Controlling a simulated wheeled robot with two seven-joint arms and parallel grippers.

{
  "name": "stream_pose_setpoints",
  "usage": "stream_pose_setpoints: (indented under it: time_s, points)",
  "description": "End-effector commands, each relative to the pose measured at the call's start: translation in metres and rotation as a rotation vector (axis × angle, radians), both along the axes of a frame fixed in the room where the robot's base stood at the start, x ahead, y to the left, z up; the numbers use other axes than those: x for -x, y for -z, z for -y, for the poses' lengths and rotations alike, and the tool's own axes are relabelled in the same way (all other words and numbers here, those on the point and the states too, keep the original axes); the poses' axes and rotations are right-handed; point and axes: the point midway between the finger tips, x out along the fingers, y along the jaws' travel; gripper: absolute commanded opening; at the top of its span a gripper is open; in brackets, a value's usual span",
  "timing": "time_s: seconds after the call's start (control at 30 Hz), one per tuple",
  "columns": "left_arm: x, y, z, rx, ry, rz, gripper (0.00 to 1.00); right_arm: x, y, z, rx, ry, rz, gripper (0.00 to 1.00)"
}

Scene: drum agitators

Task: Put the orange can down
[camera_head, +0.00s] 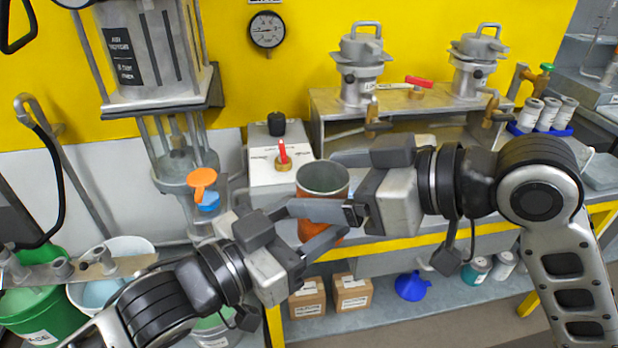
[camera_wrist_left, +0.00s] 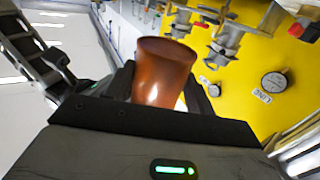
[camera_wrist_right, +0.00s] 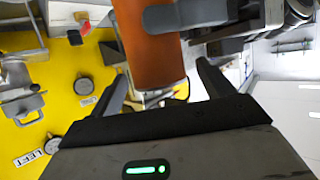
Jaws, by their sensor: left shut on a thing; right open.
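The orange can (camera_head: 322,180) is open at the top, grey inside, and held upright in the air in front of the bench. My left gripper (camera_head: 318,222) is shut on the can from the lower left. The can also shows between the left fingers in the left wrist view (camera_wrist_left: 163,72). My right gripper (camera_head: 342,180) is open, with its fingers beside the can at its right. In the right wrist view the can (camera_wrist_right: 150,55) stands between the spread right fingers, with a left finger across it. I cannot tell whether the right fingers touch it.
Behind stands a white box (camera_head: 280,165) with a red-handled valve. A grey shelf (camera_head: 325,103) carries two metal drum agitators (camera_head: 361,60). Several small bottles stand in a blue rack (camera_head: 540,130) at right. Cardboard boxes (camera_head: 351,293) and a blue funnel (camera_head: 411,287) sit on the lower shelf.

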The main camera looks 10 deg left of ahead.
Motion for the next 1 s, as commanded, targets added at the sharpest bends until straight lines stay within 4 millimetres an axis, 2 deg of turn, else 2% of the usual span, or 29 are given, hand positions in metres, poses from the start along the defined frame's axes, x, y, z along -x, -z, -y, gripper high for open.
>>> stream_pose_setpoints:
  time_s: [0.1, 0.3, 0.63, 0.67, 0.83, 0.9, 0.93, 1.0]
  points:
    - [0.000, 0.000, 0.000, 0.001, 0.000, 0.001, 0.30, -0.006, 0.007, -0.017, -0.001, -0.001, -0.002, 0.80]
    - [0.000, 0.000, 0.000, 0.001, 0.000, 0.001, 0.30, -0.012, 0.015, -0.033, 0.000, -0.001, 0.000, 0.80]
    - [0.001, -0.001, 0.001, 0.002, 0.003, 0.002, 0.30, -0.013, 0.016, -0.037, 0.001, -0.001, 0.000, 0.80]
    - [0.001, -0.001, 0.001, 0.002, 0.003, 0.002, 0.30, -0.013, 0.016, -0.037, 0.001, -0.001, 0.000, 0.78]
    - [0.001, -0.001, 0.001, 0.003, 0.005, 0.003, 0.30, -0.012, 0.017, -0.037, 0.001, -0.003, -0.001, 0.31]
    - [0.002, -0.001, 0.001, 0.003, 0.006, 0.004, 0.30, -0.012, 0.017, -0.037, 0.000, -0.004, -0.002, 0.31]
    - [0.002, -0.002, 0.002, 0.003, 0.006, 0.004, 0.57, -0.012, 0.016, -0.037, 0.000, -0.004, -0.001, 0.31]
    - [0.001, -0.001, 0.001, 0.003, 0.005, 0.004, 0.76, -0.012, 0.016, -0.037, 0.000, -0.004, -0.001, 0.27]
